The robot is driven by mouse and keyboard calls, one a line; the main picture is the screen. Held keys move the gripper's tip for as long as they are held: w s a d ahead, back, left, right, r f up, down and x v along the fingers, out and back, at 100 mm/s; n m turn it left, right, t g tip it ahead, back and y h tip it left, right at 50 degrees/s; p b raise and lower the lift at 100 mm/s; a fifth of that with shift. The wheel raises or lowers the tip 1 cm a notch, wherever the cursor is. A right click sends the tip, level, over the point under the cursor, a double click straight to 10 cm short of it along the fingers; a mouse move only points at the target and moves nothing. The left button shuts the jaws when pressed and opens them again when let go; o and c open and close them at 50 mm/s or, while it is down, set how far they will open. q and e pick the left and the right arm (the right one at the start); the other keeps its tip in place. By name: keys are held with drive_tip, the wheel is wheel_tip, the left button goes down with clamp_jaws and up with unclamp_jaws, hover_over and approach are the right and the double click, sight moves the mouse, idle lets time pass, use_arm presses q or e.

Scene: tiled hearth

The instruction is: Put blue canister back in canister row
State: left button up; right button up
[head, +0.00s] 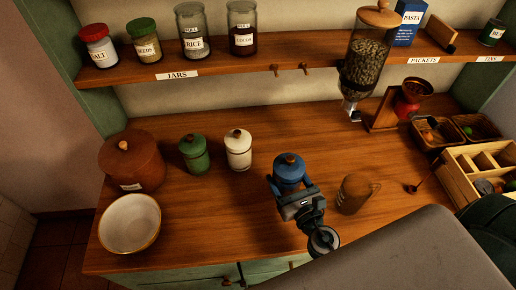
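The blue canister (289,168), with a dark lid knob, is upright right of and nearer than the other two canisters. My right gripper (290,184) has one finger on each side of it. I cannot tell whether the fingers press on it or whether it is lifted, since the gripper hides its base. The green canister (194,155) and the white canister (238,151) stand side by side on the wooden counter (215,210), with bare counter right of the white one. My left gripper is not in view.
A brown lidded crock (132,162) and a cream bowl (130,223) stand at left. A brown jug (355,193) stands close right of my gripper. A grinder (411,98), baskets (436,132) and a wooden crate (460,184) are at right. A jar shelf (225,66) overhangs the back.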

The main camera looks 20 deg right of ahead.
drive_tip(key=w+d, duration=0.1)
drive_tip(key=w, duration=0.3)
drive_tip(key=w+d+p, duration=0.1)
drive_tip(key=w+d, duration=0.1)
drive_tip(key=w, duration=0.2)
drive_tip(key=w+d+f+p, duration=0.1)
drive_tip(key=w, duration=0.3)
drive_tip(key=shift+w+d, duration=0.2)
drive_tip(key=shift+d, duration=0.1)
drive_tip(key=shift+w+d, duration=0.25)
drive_tip(key=shift+w, duration=0.35)
use_arm(q)
drive_tip(key=b, duration=0.3)
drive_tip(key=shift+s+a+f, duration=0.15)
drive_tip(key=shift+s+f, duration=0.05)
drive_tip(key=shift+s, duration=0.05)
use_arm(e)
wheel_tip(320, 180, down, 4)
drive_tip(key=shift+w+r, duration=0.15)
drive_tip(key=o, duration=1.2)
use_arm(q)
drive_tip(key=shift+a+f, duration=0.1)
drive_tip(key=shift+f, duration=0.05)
use_arm(e)
drive_tip(key=shift+o, duration=0.2)
